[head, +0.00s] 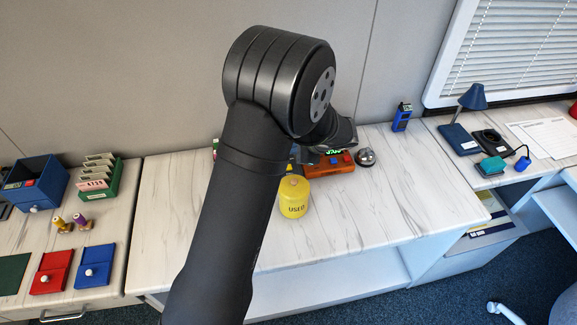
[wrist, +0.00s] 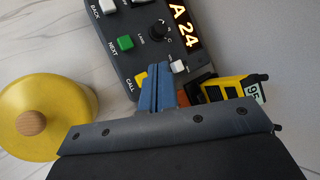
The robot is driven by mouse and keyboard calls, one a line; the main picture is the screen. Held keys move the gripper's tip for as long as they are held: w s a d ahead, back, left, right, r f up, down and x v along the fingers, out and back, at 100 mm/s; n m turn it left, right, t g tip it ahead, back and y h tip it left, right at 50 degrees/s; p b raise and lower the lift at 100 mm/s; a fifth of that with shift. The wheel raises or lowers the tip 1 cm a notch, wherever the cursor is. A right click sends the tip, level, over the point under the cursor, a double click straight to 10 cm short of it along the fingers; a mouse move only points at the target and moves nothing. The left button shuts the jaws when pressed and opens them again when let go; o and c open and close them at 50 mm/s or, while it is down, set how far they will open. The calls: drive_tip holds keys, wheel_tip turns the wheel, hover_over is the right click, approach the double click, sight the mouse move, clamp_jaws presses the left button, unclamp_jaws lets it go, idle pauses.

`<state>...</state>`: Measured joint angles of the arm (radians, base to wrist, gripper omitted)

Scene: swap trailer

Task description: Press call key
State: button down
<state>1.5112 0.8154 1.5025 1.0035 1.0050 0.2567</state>
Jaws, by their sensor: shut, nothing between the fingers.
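In the wrist view, a dark console (wrist: 150,20) has a lit "A 24" display (wrist: 185,25), a green key by the word NEXT (wrist: 126,42) and a white key by BACK. The word CALL stands near the fingers, and a small yellow patch (wrist: 140,78) beside it seems to be the call key, mostly covered by the fingers. My gripper (wrist: 154,68) is shut and empty, its blue fingertips over the console by CALL. I cannot tell whether they touch the key. In the head view my arm hides most of the console and the gripper.
A yellow canister marked USED (head: 294,198) with a wooden knob stands close to the gripper. A yellow device (wrist: 238,92) lies behind the fingers.

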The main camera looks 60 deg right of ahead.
drive_tip(key=shift+f, duration=2.05)
drive_tip(key=shift+f, duration=0.1)
idle(0.4)
drive_tip(key=shift+f, duration=0.35)
drive_tip(key=shift+a+f, duration=0.2)
drive_tip(key=shift+f, duration=0.75)
idle(0.4)
drive_tip(key=shift+d+r, duration=0.1)
drive_tip(key=shift+r, duration=0.15)
drive_tip(key=shift+d+r, duration=0.2)
drive_tip(key=shift+r, duration=1.1)
drive_tip(key=shift+r, duration=0.1)
drive_tip(key=shift+w+r, duration=0.1)
drive_tip(key=shift+r, duration=2.3)
